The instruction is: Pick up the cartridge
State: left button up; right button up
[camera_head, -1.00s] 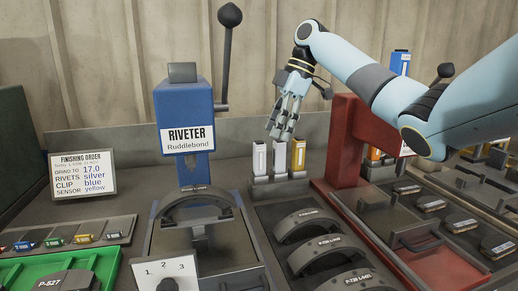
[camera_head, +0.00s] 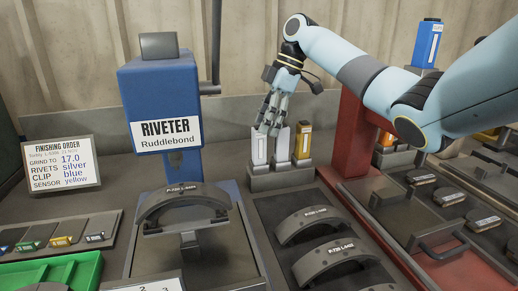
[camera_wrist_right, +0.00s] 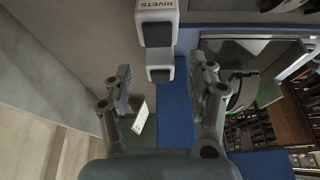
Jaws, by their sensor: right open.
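Several upright rivet cartridges stand in a grey holder (camera_head: 280,180) right of the riveter in the head view: a white one (camera_head: 258,150) on the left, a pale silver-grey one (camera_head: 282,147) in the middle and a gold one (camera_head: 303,143) on the right. My right gripper (camera_head: 269,131) points down just above and in front of the left and middle cartridges, its fingers partly overlapping them. In the right wrist view the gripper (camera_wrist_right: 160,70) is open. A block labelled RIVETS (camera_wrist_right: 155,10) shows at the top, between the finger lines. No cartridge is visibly gripped. My left gripper is out of view.
The blue riveter (camera_head: 165,100) stands left of the holder. A red machine post (camera_head: 350,140) stands close to its right. Brake shoes (camera_head: 310,225) lie in front. An order card (camera_head: 62,165) reads rivets silver. A blue container (camera_head: 427,42) stands at the back right.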

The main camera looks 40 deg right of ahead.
aim_at(259, 136)
jog(key=x, duration=0.4)
jog(key=shift+w+f, duration=0.1)
jog(key=shift+f, duration=0.15)
grip_shut()
